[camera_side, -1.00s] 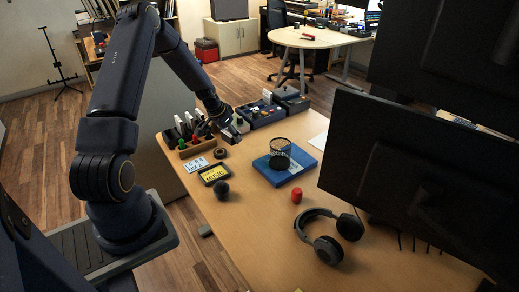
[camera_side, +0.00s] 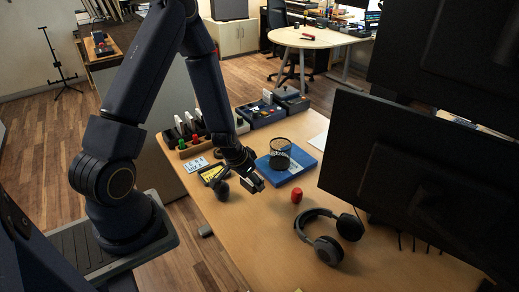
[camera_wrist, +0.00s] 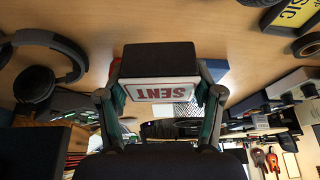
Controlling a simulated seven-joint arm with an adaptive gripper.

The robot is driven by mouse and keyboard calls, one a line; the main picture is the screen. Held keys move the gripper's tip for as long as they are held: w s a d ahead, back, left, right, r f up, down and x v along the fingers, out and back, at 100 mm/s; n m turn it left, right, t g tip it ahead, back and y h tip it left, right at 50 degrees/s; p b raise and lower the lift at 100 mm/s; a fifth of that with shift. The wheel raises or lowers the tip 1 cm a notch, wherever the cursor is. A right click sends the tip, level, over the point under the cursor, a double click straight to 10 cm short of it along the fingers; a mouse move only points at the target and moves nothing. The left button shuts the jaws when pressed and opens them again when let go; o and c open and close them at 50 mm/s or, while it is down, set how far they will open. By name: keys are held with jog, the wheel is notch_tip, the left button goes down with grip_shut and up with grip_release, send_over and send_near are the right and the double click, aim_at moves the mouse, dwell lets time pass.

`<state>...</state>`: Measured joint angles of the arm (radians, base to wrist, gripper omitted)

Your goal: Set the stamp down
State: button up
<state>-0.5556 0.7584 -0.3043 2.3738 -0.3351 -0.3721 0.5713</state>
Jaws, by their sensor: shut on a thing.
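The stamp (camera_wrist: 160,75) is a dark block with a white label that reads SENT in red, upside down in the wrist view. My gripper (camera_wrist: 160,100) is shut on it, with one finger on each side. In the side view my gripper (camera_side: 259,186) is over the wooden desk (camera_side: 245,225), between a black round-topped object and a small red object. The stamp is small and dark there, and whether it touches the desk cannot be told.
The red object (camera_side: 297,195) stands close right of my gripper, the black round-topped object (camera_side: 221,187) close left. A blue book (camera_side: 300,166) bears a mesh cup (camera_side: 280,152) behind. Headphones (camera_side: 328,238) lie at front right. A music cassette (camera_side: 212,173) lies left.

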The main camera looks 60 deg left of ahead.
jog(key=m, duration=0.2)
send_over(263, 214)
jog(key=s, duration=0.2)
jog(key=f, duration=0.1)
jog(key=shift+h, duration=0.3)
jog(key=shift+w+a+f, duration=0.1)
jog(key=shift+w+f, duration=0.05)
jog(key=shift+f, duration=1.7)
jog(key=shift+w+f, duration=0.15)
jog(key=shift+f, duration=1.7)
jog(key=shift+f, duration=0.1)
jog(key=o, duration=1.2)
jog(key=shift+c, duration=0.2)
